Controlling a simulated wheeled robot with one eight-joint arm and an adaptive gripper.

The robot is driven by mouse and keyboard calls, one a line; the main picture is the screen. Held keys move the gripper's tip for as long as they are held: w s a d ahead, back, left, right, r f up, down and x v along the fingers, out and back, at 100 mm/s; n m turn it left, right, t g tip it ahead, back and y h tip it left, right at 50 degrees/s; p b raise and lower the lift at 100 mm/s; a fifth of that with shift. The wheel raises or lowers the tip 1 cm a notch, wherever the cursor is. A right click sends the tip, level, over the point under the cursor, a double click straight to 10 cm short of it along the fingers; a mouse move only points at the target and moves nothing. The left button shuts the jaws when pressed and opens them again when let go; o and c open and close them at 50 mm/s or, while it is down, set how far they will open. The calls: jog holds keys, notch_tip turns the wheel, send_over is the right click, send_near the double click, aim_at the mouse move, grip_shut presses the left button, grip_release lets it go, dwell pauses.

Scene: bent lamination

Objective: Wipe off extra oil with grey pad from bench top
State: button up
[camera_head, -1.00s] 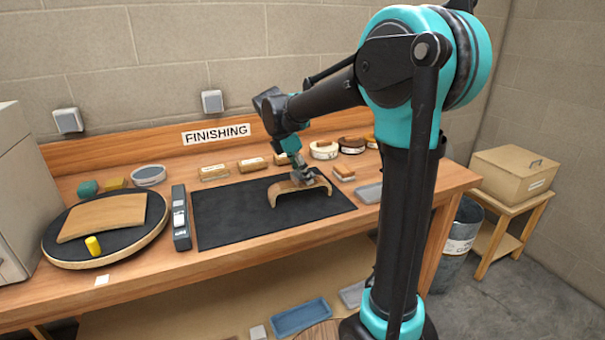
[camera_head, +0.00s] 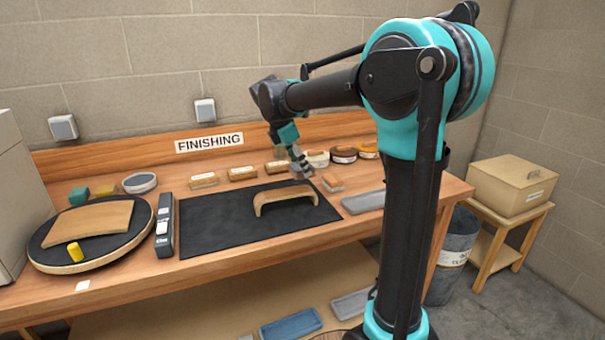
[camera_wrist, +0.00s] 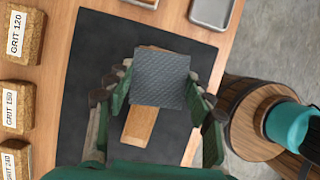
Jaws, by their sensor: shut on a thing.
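My gripper (camera_wrist: 158,92) is shut on a grey textured square pad (camera_wrist: 161,78), which fills the space between its fingers in the wrist view. In the head view my gripper (camera_head: 300,166) is raised near the back right of the black mat (camera_head: 225,233). A bent wooden piece (camera_head: 285,194) lies on the mat, in front and to the left of the gripper. In the wrist view part of this piece (camera_wrist: 139,126) shows below the pad, which hides the rest. The bench top (camera_head: 110,292) is wooden. I cannot make out any oil on it.
Grit blocks (camera_head: 243,173) line the back of the bench. A round board (camera_head: 60,258) with a curved wooden sheet and a yellow item sits at left. A grey tray (camera_head: 362,202) lies right of the mat. A bin (camera_head: 452,262) stands beside the bench.

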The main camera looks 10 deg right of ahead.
jog(key=shift+r, duration=1.35)
jog(key=shift+d, duration=0.1)
